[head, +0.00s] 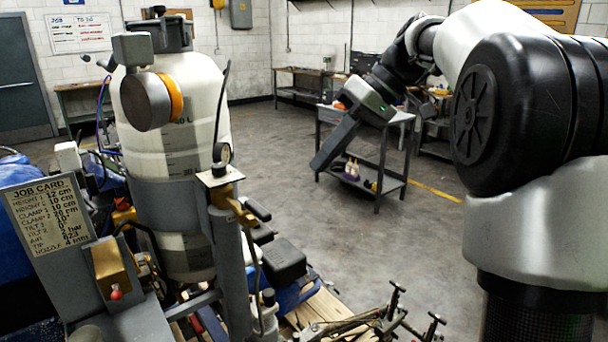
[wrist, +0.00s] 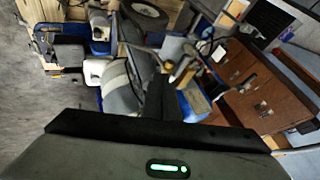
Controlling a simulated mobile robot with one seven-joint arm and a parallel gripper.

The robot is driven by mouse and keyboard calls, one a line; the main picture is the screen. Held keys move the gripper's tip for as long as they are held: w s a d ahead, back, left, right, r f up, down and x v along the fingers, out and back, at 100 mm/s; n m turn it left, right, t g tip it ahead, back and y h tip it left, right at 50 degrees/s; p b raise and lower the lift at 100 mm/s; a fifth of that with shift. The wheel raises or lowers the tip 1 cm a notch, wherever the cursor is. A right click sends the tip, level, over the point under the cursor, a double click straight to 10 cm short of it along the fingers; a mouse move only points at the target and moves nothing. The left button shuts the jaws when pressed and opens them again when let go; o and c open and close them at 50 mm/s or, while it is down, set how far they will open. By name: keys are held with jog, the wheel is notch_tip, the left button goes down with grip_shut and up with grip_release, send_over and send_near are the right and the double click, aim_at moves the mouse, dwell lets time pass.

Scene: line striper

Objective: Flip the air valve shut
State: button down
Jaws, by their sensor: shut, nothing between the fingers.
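The line striper's white tank (head: 185,115) stands at the left in the head view. A brass block with a red knob (head: 116,294) sits nearer, at lower left. I cannot tell for sure which part is the air valve or how its lever stands. In the wrist view my gripper (wrist: 163,84) is shut and empty, pointing toward the striper from above. In the head view my gripper body (head: 340,140) hangs right of the tank, clear of it.
A job card (head: 45,210) stands at the left edge. A grey trolley (head: 385,175) with bottles is at the back, before workbenches. Clamp-like metal parts (head: 390,315) lie low in front. Open concrete floor (head: 300,220) lies between striper and trolley.

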aim_at(254, 207)
jog(key=s+a+f+b, duration=0.1)
jog(key=a+f, duration=0.6)
jog(key=a, duration=0.1)
jog(key=shift+s+a, duration=0.35)
jog(key=shift+s, duration=0.05)
jog(key=shift+f, duration=0.1)
